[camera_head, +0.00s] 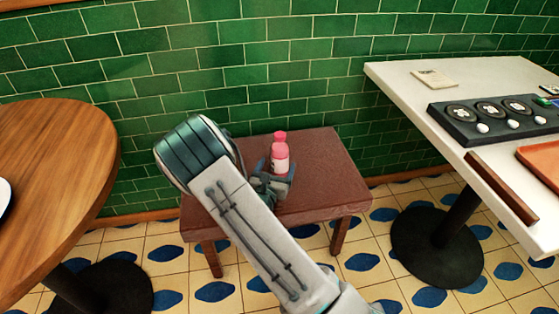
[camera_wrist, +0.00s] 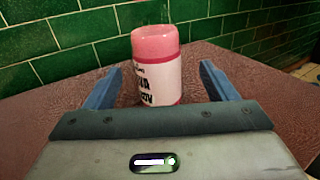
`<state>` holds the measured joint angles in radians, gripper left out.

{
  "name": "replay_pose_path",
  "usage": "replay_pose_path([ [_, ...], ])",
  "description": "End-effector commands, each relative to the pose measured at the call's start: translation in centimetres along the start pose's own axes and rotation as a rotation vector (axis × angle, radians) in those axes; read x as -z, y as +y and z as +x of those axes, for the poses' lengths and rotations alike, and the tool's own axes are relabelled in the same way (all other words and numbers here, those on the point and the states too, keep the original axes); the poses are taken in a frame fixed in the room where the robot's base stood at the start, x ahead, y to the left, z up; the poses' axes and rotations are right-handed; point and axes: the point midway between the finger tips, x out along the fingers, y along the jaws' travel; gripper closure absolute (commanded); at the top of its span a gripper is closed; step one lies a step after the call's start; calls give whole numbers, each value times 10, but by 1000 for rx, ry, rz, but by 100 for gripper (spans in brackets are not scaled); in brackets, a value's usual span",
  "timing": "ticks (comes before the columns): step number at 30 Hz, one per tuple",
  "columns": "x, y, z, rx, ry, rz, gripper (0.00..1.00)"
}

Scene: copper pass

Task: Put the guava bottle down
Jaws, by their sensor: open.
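The guava bottle (camera_head: 280,157) is pink with a white label and stands upright on the low brown table (camera_head: 325,160). In the wrist view the bottle (camera_wrist: 156,70) stands just ahead of my gripper (camera_wrist: 157,85), between the lines of its two blue fingers. The fingers are spread apart, with a gap on each side of the bottle. In the head view my gripper (camera_head: 272,181) is low over the table, partly hidden by my arm. The bottle's base is partly hidden in the head view.
A green tiled wall (camera_head: 280,60) stands close behind the low table. A round wooden table (camera_head: 60,170) is at left. A white table (camera_head: 400,85) at right holds a dark tray with round items (camera_head: 465,125) and an orange tray (camera_head: 545,160). The low table's right side is clear.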

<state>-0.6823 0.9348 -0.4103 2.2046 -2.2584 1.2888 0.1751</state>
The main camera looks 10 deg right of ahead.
Motion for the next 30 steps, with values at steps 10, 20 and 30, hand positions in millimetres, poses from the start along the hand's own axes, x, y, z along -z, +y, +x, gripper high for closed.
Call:
replay_pose_path([
  [10, 2, 3, 38, 2, -3, 3, 21],
  [20, -2, 4, 59, 1, 1, 0, 21],
  [30, -1, 4, 58, 1, 0, 0, 82],
])
